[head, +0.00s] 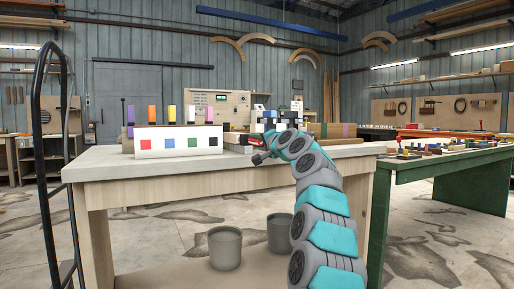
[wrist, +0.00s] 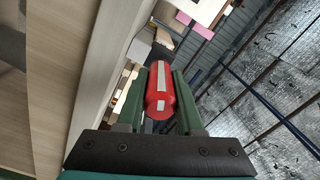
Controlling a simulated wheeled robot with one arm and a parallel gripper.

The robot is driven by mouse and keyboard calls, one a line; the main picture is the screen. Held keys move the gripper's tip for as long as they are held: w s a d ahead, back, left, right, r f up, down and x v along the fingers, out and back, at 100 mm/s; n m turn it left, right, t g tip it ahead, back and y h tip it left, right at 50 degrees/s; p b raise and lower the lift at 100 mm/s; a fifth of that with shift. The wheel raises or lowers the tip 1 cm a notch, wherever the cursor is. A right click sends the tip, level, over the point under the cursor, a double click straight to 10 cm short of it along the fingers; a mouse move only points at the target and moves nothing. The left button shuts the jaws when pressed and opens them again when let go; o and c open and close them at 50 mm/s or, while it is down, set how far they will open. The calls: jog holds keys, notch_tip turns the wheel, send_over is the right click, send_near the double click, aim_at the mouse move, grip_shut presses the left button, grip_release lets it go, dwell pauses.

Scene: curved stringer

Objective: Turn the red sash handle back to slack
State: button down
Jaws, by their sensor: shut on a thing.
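The red sash handle (wrist: 159,104) shows in the wrist view as a short red cylinder with a white stripe along it and a white mark on its near end. My gripper (wrist: 160,82) is shut on it, with one green finger on each side.
A white box (head: 178,139) with coloured squares and upright coloured tabs stands left of my gripper. A beige control panel (head: 232,103) stands behind. A green table (head: 440,165) is at the right. Two grey buckets (head: 225,248) sit under the bench. The bench's front left top is clear.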

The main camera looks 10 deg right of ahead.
jog(key=n, duration=0.1)
jog(key=n+b, duration=0.1)
jog(key=n, duration=0.1)
jog(key=shift+w+f, duration=0.1)
jog(key=shift+f, duration=0.25)
jog(key=shift+r+n, duration=0.15)
jog(key=shift+n, duration=3.55)
jog(key=c, duration=0.5)
grip_release()
jog(key=shift+r, duration=0.1)
jog(key=shift+c, duration=0.2)
